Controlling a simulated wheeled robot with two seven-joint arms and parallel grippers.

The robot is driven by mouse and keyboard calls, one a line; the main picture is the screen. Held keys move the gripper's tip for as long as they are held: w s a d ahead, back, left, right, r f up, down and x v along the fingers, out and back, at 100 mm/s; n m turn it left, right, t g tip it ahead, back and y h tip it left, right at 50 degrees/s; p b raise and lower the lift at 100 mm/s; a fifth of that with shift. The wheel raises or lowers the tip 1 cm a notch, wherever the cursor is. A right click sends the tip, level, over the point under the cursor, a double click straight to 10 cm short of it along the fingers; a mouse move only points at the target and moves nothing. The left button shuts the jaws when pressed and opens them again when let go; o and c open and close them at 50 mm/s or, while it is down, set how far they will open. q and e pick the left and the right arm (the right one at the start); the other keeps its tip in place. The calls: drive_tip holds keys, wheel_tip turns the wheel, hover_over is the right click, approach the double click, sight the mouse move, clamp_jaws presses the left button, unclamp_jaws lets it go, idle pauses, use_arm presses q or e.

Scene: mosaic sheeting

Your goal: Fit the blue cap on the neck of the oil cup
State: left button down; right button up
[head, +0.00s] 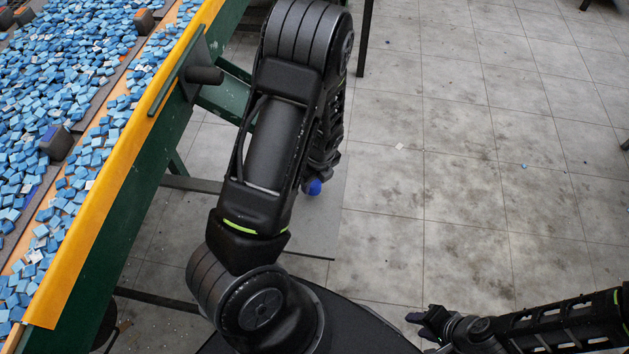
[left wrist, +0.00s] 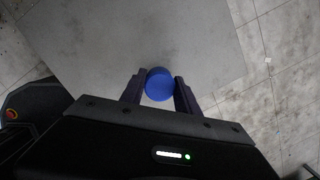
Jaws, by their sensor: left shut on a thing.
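The blue cap (head: 314,187) shows as a small round blue piece below my left forearm in the head view. In the left wrist view, the blue cap (left wrist: 159,84) sits between the two dark fingers of my left gripper (left wrist: 160,86), one finger on each side. My left gripper is shut on it, held above the floor. In the head view my left arm hides most of that gripper. My right gripper (head: 428,322) is low at the bottom right, small and dark; its finger gap is unclear. I see no oil cup in either view.
A green-framed table (head: 120,215) with an orange edge runs along the left, covered with many blue mosaic tiles (head: 60,90). Several dark blocks lie among the tiles. A grey floor mat (left wrist: 130,45) lies beneath the left gripper. The tiled floor (head: 470,150) to the right is largely clear.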

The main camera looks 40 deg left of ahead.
sight(315, 182)
use_arm(q)
drive_tip(key=shift+w+a, duration=0.2)
drive_tip(key=shift+w, duration=0.2)
drive_tip(key=shift+w+a, duration=0.35)
drive_tip(key=shift+w, duration=0.2)
drive_tip(key=shift+s+d+f+b, duration=0.1)
drive_tip(key=shift+f+b, duration=0.2)
drive_tip(key=shift+f, duration=1.3)
drive_tip(key=shift+f, duration=0.1)
drive_tip(key=c, duration=0.9)
unclamp_jaws()
